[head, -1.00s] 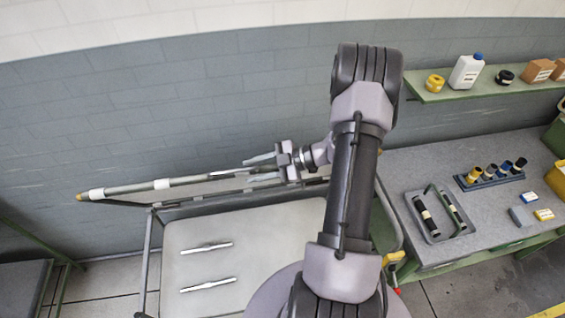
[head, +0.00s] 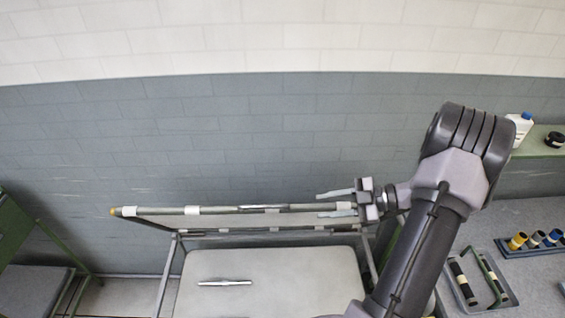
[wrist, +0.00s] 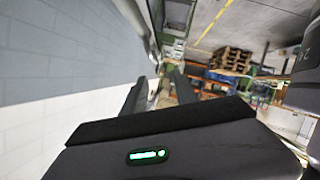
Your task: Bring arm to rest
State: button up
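My gripper (head: 322,205) is in the middle right of the head view, pointing left. Its two fingers are apart with nothing held between them.
The cart's pale top (head: 270,280) carries a thin silvery rod (head: 225,283). At right, a bench (head: 515,228) holds a grey tray (head: 482,280) and a rack of coloured-capped parts (head: 535,240). A green-framed table (head: 30,285) stands at left. A grey wall (head: 200,130) closes the back.

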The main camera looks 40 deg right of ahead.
jog(key=a+f+n+g+h+b, duration=0.2)
jog(key=a+f+n+g+b, duration=0.2)
jog(key=a+n+b, duration=0.75)
jog(key=a+f+n+g+h+b, duration=0.2)
jog(key=a+f+n+g+b, duration=0.15)
jog(key=a+n+b, duration=0.8)
jog(key=s+a+f+n+t+h+b, duration=0.1)
jog(key=s+a+f+n+b, duration=0.3)
jog(key=n, duration=1.1)
jog(key=s+a+f+n+t+h+b, duration=0.2)
jog(key=n+b, duration=0.5)
jog(key=n, duration=0.8)
notch_tip(320, 180, down, 3)
jog(key=shift+s+a+h, duration=0.5)
jog(key=shift+s+a, duration=0.55)
jog(key=shift+s, duration=0.2)
jog(key=shift+t, duration=0.25)
